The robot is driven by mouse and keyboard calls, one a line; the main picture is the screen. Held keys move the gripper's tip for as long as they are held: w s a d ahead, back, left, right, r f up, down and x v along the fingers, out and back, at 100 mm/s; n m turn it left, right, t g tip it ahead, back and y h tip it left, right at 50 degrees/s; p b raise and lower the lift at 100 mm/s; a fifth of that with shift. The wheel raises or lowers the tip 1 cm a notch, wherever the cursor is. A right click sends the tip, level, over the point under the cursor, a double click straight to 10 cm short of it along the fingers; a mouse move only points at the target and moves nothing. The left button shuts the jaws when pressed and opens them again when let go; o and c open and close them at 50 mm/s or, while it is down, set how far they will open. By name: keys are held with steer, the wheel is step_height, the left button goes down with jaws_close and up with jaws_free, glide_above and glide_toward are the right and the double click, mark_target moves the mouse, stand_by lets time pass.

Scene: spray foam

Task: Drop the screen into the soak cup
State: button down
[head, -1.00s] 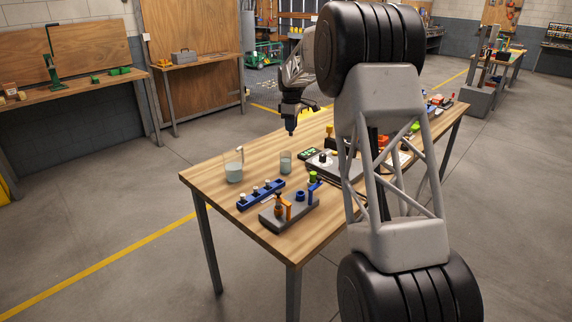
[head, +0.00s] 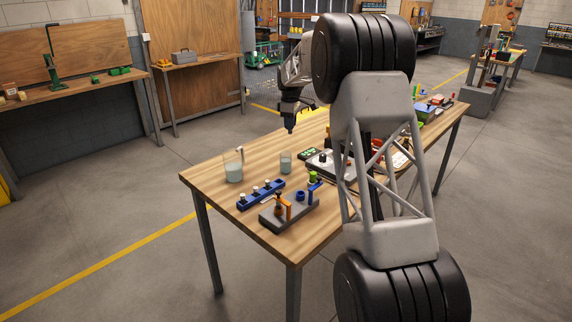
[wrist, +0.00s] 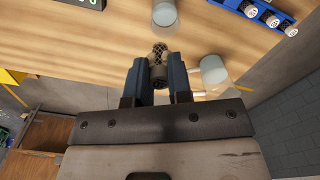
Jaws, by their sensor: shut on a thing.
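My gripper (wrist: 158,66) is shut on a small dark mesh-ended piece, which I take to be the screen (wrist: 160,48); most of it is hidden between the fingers. In the head view my gripper (head: 290,130) is above the far side of the wooden table, and the screen is too small to make out. A small clear cup (head: 286,163) stands on the table; it shows ahead of the fingertips in the wrist view (wrist: 164,13). A larger glass with whitish contents (head: 234,171) stands left of it, and right of my fingers in the wrist view (wrist: 214,74). Neither vessel is labelled as the soak cup.
A blue rack with white-topped vials (head: 261,195) and a grey stand with orange and blue parts (head: 290,210) sit at the near side. A timer (head: 307,154) and a grey device (head: 330,164) are right of the small cup.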

steer(key=shift+f, duration=2.7)
steer(key=c, duration=1)
jaws_free()
steer(key=shift+o, duration=0.2)
steer(key=shift+r, duration=0.1)
steer(key=shift+r, duration=3.8)
steer(key=shift+s+r, duration=0.1)
